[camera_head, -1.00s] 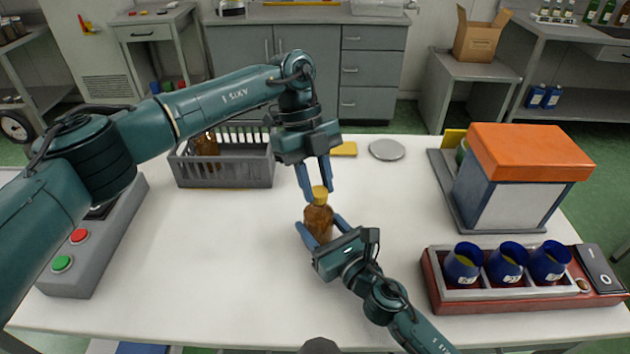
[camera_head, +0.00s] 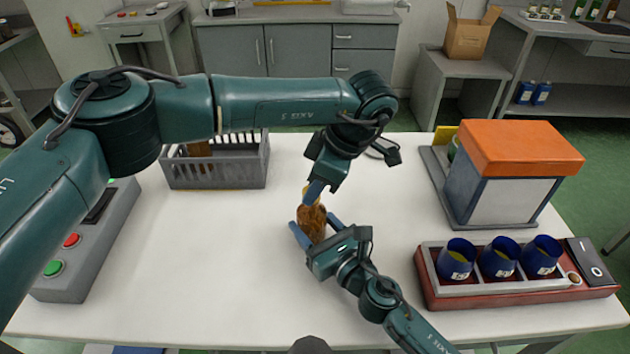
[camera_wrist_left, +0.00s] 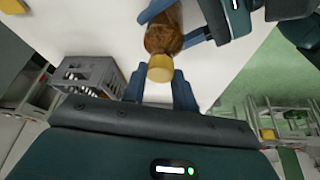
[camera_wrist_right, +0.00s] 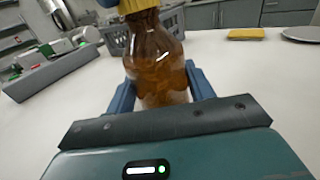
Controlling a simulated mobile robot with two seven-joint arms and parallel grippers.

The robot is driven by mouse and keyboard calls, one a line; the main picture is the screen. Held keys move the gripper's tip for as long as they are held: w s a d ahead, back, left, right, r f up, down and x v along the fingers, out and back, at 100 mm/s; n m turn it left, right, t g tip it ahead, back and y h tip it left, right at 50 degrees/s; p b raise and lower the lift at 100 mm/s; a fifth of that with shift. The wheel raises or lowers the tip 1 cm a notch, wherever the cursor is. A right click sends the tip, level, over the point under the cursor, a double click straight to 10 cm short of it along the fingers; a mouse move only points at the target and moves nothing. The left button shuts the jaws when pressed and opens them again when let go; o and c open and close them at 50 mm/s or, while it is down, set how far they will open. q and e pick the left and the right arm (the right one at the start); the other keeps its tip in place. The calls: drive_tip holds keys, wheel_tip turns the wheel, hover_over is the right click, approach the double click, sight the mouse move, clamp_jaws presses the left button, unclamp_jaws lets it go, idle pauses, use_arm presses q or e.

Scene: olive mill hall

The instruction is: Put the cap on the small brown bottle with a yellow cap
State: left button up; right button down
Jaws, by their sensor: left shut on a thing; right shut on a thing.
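The small brown bottle (camera_head: 311,222) stands upright on the white table (camera_head: 220,260). My right gripper (camera_head: 316,233) is shut on its body from the front right; the right wrist view shows the amber glass (camera_wrist_right: 155,65) between the two blue fingers. The yellow cap (camera_wrist_left: 160,68) sits at the bottle's mouth, with my left gripper (camera_head: 314,192) shut on it from above. In the head view the left fingers largely hide the cap. It also shows at the top of the right wrist view (camera_wrist_right: 137,5). Whether its thread is fully seated cannot be seen.
A grey crate (camera_head: 215,178) with a brown bottle stands back left. A button box (camera_head: 75,260) is at the left. An orange-topped machine (camera_head: 510,180) and a red rack (camera_head: 520,291) with blue cups stand at the right. The table's front middle is clear.

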use_arm(q)
drive_tip(key=shift+m+t, duration=0.3)
drive_tip(key=shift+m, duration=0.2)
drive_tip(key=o, duration=1)
drive_tip(key=v, duration=1.2)
drive_tip(key=shift+a, duration=0.1)
use_arm(e)
drive_tip(key=shift+c, duration=2.4)
unclamp_jaws()
